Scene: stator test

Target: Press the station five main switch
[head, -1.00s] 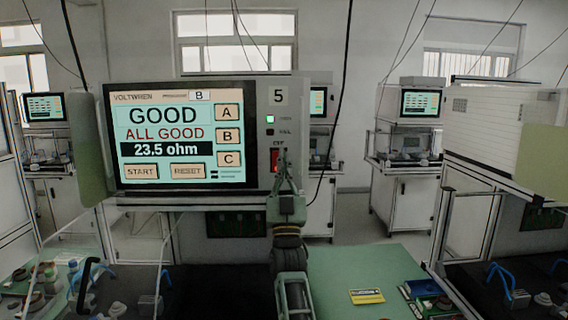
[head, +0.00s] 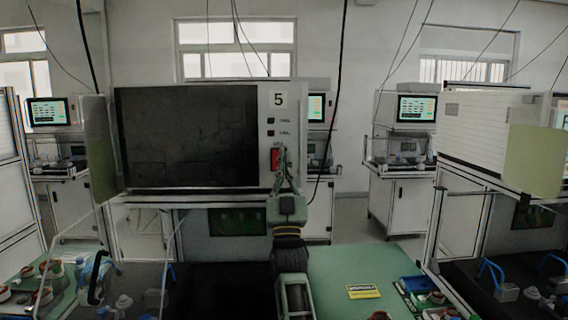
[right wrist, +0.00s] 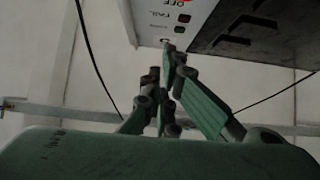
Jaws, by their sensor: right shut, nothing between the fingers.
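The station five tester (head: 220,90) stands in the middle of the head view, with a "5" label at its upper right. Its screen (head: 187,138) is dark. The red main switch (head: 276,160) is on the narrow panel right of the screen. My right gripper (head: 284,152) is shut and empty, upright in front of that panel, its tips beside the switch and partly covering it. In the right wrist view the closed fingertips (right wrist: 169,50) are close to the tester's labelled white panel (right wrist: 160,22); I cannot tell if they touch. My left gripper is not in view.
A green mat (head: 340,265) with a yellow label card (head: 363,291) lies below. A blue tray (head: 418,285) of parts is at its right. Another white tester (head: 490,135) stands at the right. Clutter and a clear panel are at the lower left.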

